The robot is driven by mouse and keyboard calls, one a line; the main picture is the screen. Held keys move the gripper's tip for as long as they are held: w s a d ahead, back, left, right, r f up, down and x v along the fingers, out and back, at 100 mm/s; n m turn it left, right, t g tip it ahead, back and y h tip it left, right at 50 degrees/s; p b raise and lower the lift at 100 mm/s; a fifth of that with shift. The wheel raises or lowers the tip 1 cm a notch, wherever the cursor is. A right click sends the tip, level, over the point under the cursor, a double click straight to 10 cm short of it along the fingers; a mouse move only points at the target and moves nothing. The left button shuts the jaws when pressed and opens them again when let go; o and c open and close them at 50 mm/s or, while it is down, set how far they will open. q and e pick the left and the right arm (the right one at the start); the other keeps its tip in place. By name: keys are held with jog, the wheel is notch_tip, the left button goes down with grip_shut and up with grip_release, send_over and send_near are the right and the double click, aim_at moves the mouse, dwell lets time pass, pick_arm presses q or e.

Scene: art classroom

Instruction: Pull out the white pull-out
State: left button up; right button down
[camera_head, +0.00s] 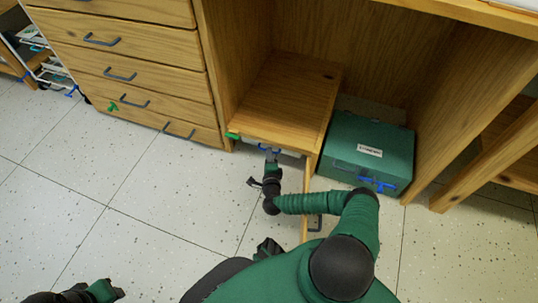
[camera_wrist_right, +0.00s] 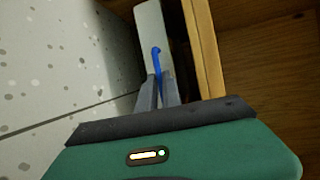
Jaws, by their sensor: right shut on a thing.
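The white pull-out (camera_head: 290,152) sits under the wooden shelf of the low cabinet, and only a narrow white front shows in the head view. In the right wrist view the white pull-out (camera_wrist_right: 151,24) carries a blue handle (camera_wrist_right: 156,55). My right gripper (camera_head: 271,157) is at this handle, under the shelf's front edge. In the right wrist view its fingers (camera_wrist_right: 159,82) are closed around the blue handle. My left gripper (camera_head: 112,291) is at the bottom left of the head view, low in the frame and away from the cabinet; its jaws are unclear.
An open wooden door (camera_head: 308,190) stands beside my right forearm. A green box (camera_head: 350,145) with blue latches sits to the right under the desk. A wooden drawer unit (camera_head: 140,65) with dark handles stands to the left. The speckled floor (camera_head: 150,200) in front is clear.

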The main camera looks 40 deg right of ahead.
pick_arm(q)
jog(key=shift+r, duration=0.1)
pick_arm(e)
jog(key=shift+s+f, duration=0.15)
jog(key=shift+s, duration=0.05)
dwell(0.5)
